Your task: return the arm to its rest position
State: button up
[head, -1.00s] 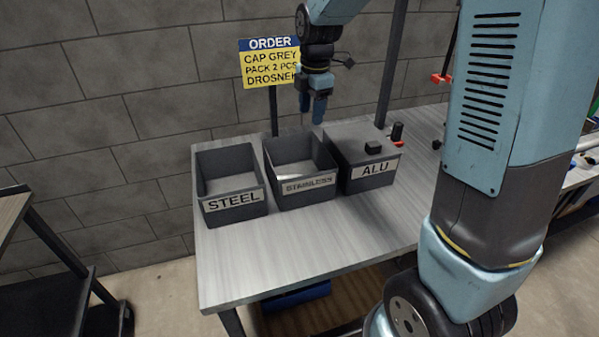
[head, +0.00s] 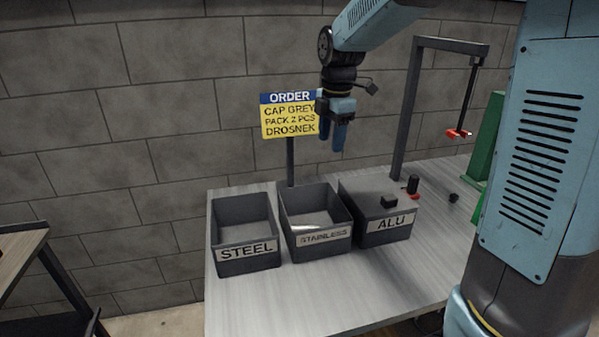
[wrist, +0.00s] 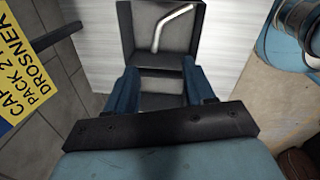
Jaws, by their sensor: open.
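My gripper (head: 336,136) hangs from my raised arm above the bins, fingers pointing down, beside the order sign. In the wrist view my gripper (wrist: 157,90) shows two blue fingers spread apart with nothing between them. It is well clear of the bins. Below it the stainless bin (head: 322,236) stands on the grey table; in the wrist view a light, bent rod-like piece (wrist: 172,24) lies in a dark bin beyond the fingers. My upper arm links cross the right side of the head view.
The order sign (head: 288,115) stands behind. A dark post frame (head: 413,95) with a red hanging piece (head: 457,133) rises at right. The table front (head: 310,295) is clear.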

jog(key=s+d+r+m+t, duration=0.1)
jog(key=s+d+m, duration=0.2)
jog(key=s+m, duration=0.4)
jog(key=s+d+r+m+t, duration=0.1)
jog(key=s+d+m, duration=0.3)
jog(key=s+m, duration=0.4)
jog(key=s+d+r+m+t, duration=0.2)
jog(key=s+d+m, duration=0.2)
jog(key=s+m, duration=0.3)
jog(key=shift+s+d+m+t, duration=0.25)
jog(key=shift+s+m+t, duration=0.05)
jog(key=shift+s, duration=1.3)
